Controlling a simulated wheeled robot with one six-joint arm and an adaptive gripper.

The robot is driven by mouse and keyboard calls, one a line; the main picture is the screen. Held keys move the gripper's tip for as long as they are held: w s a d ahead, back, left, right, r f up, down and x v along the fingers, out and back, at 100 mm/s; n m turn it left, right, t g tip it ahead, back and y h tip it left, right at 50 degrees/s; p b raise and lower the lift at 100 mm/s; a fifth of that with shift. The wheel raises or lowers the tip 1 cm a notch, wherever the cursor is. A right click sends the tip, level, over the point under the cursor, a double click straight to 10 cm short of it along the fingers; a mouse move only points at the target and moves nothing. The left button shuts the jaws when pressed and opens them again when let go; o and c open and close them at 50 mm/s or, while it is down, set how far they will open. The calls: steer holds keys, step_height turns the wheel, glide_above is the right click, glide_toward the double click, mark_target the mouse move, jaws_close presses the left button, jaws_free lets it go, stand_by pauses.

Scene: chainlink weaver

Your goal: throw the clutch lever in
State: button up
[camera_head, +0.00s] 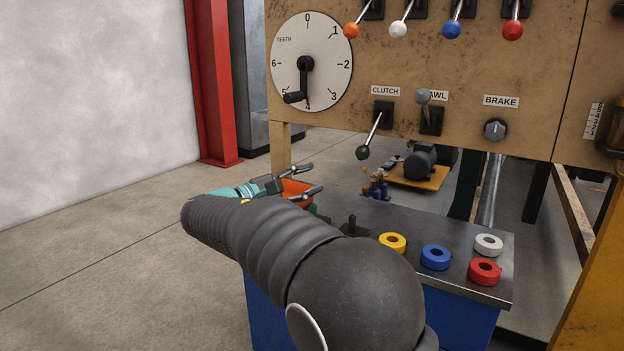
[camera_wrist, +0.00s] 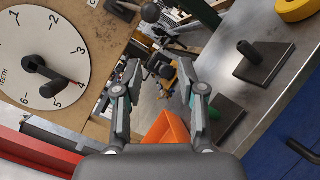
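The clutch lever (camera_head: 371,136) hangs from a black slotted plate under the CLUTCH label, with its black ball knob pointing down and toward the viewer. The knob also shows at the top of the wrist view (camera_wrist: 150,12). My gripper (camera_head: 310,180) is left of the knob and lower in the head view, apart from it. Its two fingers are spread and empty in the wrist view (camera_wrist: 160,66). No finger touches the lever.
The pawl lever (camera_head: 423,97), grey-knobbed, stands up just right of the clutch. The dial (camera_head: 326,55) with its crank is to the left. Below are a metal-topped bench (camera_head: 462,277) with coloured rings, a black peg (camera_head: 352,228) and an orange bin (camera_head: 296,188).

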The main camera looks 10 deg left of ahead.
steer(key=r+v, duration=0.1)
steer(key=v, duration=0.9)
steer(key=shift+s+a+f, duration=0.2)
steer(key=shift+f, duration=0.35)
